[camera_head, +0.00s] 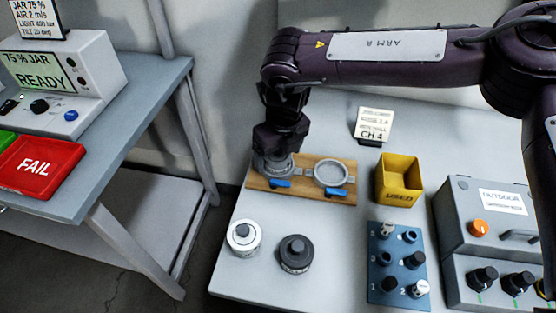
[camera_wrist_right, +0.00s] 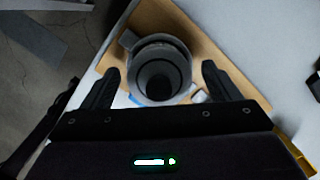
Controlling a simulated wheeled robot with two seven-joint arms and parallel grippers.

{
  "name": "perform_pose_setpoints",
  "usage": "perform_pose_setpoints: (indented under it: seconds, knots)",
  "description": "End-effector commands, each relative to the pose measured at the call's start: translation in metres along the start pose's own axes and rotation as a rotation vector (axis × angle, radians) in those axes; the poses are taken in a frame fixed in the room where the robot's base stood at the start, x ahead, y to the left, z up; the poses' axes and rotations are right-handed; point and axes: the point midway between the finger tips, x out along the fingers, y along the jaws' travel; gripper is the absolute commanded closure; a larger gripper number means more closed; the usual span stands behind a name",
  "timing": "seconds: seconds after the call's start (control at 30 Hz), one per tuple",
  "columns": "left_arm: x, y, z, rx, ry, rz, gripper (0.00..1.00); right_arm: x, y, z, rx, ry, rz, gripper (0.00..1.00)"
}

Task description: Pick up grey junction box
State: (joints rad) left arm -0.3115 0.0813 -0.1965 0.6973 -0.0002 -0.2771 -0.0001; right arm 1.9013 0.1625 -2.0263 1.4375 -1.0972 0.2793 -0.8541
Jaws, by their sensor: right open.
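A round, open-topped grey housing with side stubs, which looks like the grey junction box, stands at the left end of a wooden board (camera_head: 311,187). My right gripper (camera_head: 272,165) is above it and hides most of it in the head view. In the right wrist view the housing (camera_wrist_right: 161,50) lies between my right gripper's (camera_wrist_right: 160,74) two spread fingers, with a dark round hollow in its middle. No contact with the fingers shows. A second round grey fitting (camera_head: 331,173) sits to its right on the board. My left gripper is not in view.
A yellow bin (camera_head: 399,182) stands right of the board, near a CH 4 card (camera_head: 373,125). A white-topped cylinder (camera_head: 244,237), a dark cylinder (camera_head: 295,253), a blue knob rack (camera_head: 398,264) and a grey OUTDOOR box (camera_head: 486,215) are in front. A gap separates the left table (camera_head: 122,110).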

Motion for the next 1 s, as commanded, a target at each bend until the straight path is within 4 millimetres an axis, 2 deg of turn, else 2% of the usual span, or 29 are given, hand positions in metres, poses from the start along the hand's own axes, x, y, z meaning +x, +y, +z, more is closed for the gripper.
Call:
perform_pose_setpoints:
  seconds: [0.2, 0.6, 0.87, 1.0]
  knots:
    - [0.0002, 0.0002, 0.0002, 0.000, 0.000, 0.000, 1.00, 0.0009, 0.0000, 0.0005, 0.000, -0.001, 0.000, 0.17]
    - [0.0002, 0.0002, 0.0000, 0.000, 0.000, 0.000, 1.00, 0.0005, 0.0001, 0.0006, 0.000, -0.001, 0.000, 0.68]
    - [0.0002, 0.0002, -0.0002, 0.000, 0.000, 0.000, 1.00, -0.0007, 0.0001, 0.0011, 0.000, -0.002, 0.001, 0.68]
    - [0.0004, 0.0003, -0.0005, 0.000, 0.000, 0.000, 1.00, -0.0075, 0.0002, 0.0026, 0.000, -0.004, 0.001, 0.68]
